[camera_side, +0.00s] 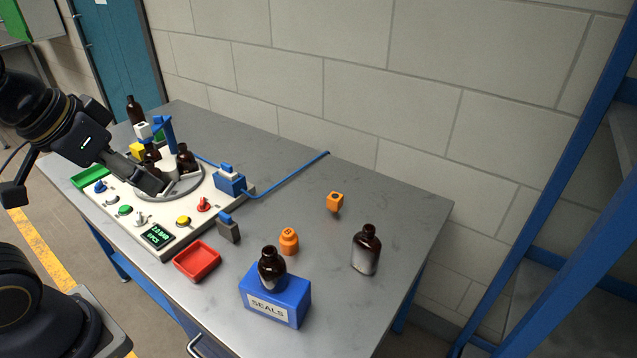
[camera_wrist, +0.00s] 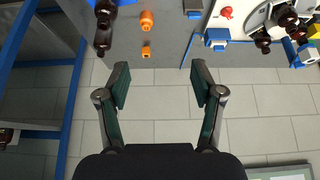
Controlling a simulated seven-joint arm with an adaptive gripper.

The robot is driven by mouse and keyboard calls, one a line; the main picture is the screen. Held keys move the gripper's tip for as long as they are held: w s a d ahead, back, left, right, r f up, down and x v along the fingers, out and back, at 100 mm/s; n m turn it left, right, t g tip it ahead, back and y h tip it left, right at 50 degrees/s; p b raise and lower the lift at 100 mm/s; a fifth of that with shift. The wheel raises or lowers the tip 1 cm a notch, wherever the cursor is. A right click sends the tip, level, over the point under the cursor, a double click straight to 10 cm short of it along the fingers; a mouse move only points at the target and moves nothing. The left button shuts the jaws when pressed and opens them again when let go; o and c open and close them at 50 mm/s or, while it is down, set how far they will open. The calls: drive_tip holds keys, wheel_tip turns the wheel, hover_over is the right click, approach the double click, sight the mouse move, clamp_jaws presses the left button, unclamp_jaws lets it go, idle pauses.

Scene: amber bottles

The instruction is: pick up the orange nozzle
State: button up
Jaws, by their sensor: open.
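The orange nozzle (camera_side: 335,201), a small block with a narrow stem below it, is on the grey table near its back edge. It looks like the smaller orange piece (camera_wrist: 146,51) in the wrist view, near the table edge. My gripper (camera_side: 153,181) is over the white station at the left in the side view, well away from the nozzle. In the wrist view my gripper (camera_wrist: 160,72) shows two spread fingers with nothing between them. A rounder orange piece (camera_side: 289,240) stands nearer the front, and shows in the wrist view (camera_wrist: 147,20).
An amber bottle (camera_side: 366,250) stands right of the nozzle. Another bottle (camera_side: 271,268) is at the blue SEALS box (camera_side: 290,308). A red tray (camera_side: 197,262), grey-blue block (camera_side: 229,228) and blue hose (camera_side: 290,178) lie left. Table around the nozzle is clear.

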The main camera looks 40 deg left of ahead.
drive_tip(key=w+r+n+t, duration=0.1)
drive_tip(key=w+r, duration=0.3)
drive_tip(key=w, duration=0.3)
drive_tip(key=w+r+t, duration=0.1)
drive_tip(key=w+r, duration=0.4)
drive_tip(key=w, duration=0.1)
drive_tip(key=g, duration=0.3)
hover_over(334, 197)
drive_tip(key=s+d, duration=0.1)
drive_tip(key=s, duration=0.5)
wheel_tip(334, 197, down, 27)
drive_tip(key=x, duration=1)
drive_tip(key=shift+a+f, duration=0.1)
drive_tip(key=shift+f, duration=0.15)
drive_tip(key=shift+a+x, duration=0.2)
drive_tip(key=shift+x, duration=1.15)
drive_tip(key=shift+a+x, duration=0.15)
drive_tip(key=shift+x, duration=1.15)
drive_tip(key=shift+w, duration=0.15)
drive_tip(key=c, duration=1.1)
drive_tip(key=shift+r, duration=0.1)
drive_tip(key=shift+c, duration=0.2)
